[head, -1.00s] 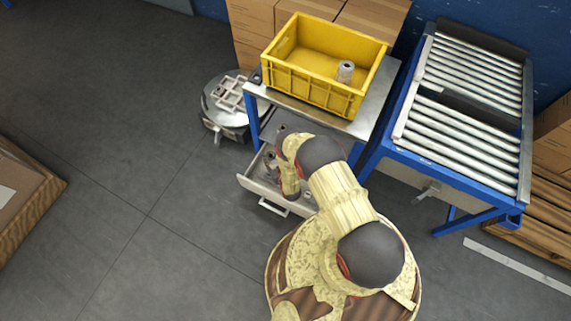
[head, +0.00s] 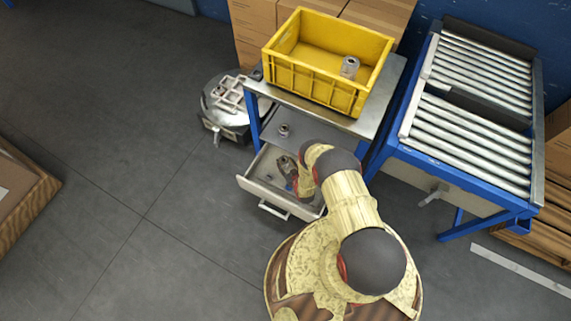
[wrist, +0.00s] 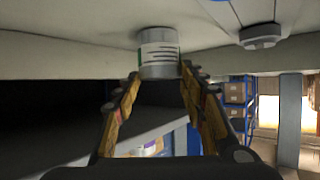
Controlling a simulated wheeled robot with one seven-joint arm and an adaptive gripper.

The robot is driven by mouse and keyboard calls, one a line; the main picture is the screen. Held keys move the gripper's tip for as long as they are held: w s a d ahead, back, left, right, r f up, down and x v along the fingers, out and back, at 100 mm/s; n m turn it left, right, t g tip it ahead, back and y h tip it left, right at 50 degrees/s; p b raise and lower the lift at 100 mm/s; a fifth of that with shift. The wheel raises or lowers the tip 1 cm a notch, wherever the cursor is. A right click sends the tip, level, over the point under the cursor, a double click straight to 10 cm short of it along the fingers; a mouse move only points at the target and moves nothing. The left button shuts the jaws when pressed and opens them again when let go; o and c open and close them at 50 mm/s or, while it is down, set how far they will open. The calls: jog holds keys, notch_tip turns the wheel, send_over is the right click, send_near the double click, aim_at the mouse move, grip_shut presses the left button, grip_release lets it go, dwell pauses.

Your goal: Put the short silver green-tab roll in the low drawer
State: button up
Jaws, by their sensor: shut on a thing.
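My gripper (wrist: 158,75) is shut on a short silver roll (wrist: 158,52) with a pale label, dark print lines and a green strip, in the wrist view. In the head view my gripper (head: 287,167) is at the open low drawer (head: 262,191), partly hidden by my arm. The held roll cannot be made out clearly there. Whether it touches the drawer floor cannot be told. The pale drawer is pulled out below the blue-framed bench.
Another silver roll (head: 349,67) is in the yellow bin (head: 312,82) on the bench top. A small grey piece (head: 284,130) stands on the lower shelf (head: 305,128). A roller conveyor (head: 468,118) is at the right, and a round metal unit (head: 226,103) at the left.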

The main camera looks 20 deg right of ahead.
jog(key=o, duration=1.2)
jog(key=shift+o, duration=0.2)
jog(key=p+v, duration=0.3)
jog(key=v, duration=0.3)
jog(key=shift+r, duration=0.2)
jog(key=shift+s+r, duration=0.25)
jog(key=shift+s, duration=0.4)
